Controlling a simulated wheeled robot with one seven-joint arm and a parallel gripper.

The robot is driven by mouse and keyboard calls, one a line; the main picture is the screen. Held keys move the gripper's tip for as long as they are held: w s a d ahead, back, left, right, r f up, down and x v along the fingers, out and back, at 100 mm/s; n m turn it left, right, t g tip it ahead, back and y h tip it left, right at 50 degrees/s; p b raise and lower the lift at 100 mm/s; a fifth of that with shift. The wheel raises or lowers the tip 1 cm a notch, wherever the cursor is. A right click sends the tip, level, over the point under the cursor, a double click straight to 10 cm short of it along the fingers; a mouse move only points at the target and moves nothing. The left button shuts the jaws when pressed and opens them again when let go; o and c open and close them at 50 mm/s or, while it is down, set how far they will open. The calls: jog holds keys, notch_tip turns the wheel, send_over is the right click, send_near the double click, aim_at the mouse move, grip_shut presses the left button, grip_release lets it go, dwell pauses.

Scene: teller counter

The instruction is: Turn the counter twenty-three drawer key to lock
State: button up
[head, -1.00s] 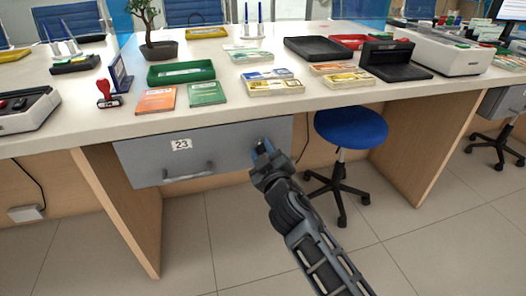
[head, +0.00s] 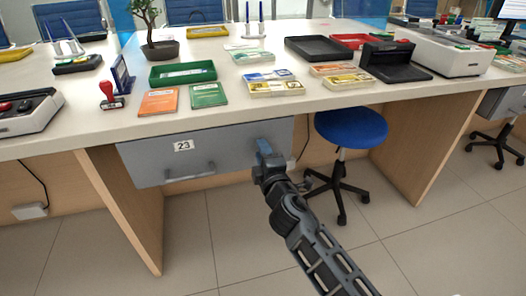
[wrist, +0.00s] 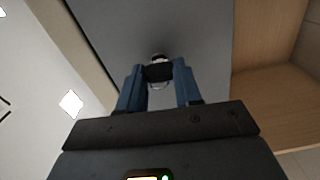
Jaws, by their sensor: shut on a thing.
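The grey drawer (head: 225,148) under the counter bears a white label reading 23 (head: 184,146) and a bar handle (head: 190,172). My gripper (head: 264,146) is at the right part of the drawer front. In the wrist view, its two blue fingers (wrist: 160,82) are shut on the dark head of the key (wrist: 158,72), at a round metal lock on the drawer face. A thin ring shows just below the key head. In the head view my gripper hides the key and lock.
On the counter (head: 330,97) stand a green tray (head: 182,82), a red stamp (head: 108,92), booklets and banknote stacks. A blue stool (head: 350,128) stands right of my arm. A wooden side panel (head: 125,205) is at left.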

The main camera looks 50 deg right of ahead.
jog(key=shift+n, duration=0.6)
jog(key=o, duration=1)
jog(key=shift+o, duration=0.2)
jog(key=shift+s, duration=0.1)
jog(key=v, duration=0.7)
jog(key=shift+s+a+b, duration=0.25)
jog(key=shift+b, duration=0.2)
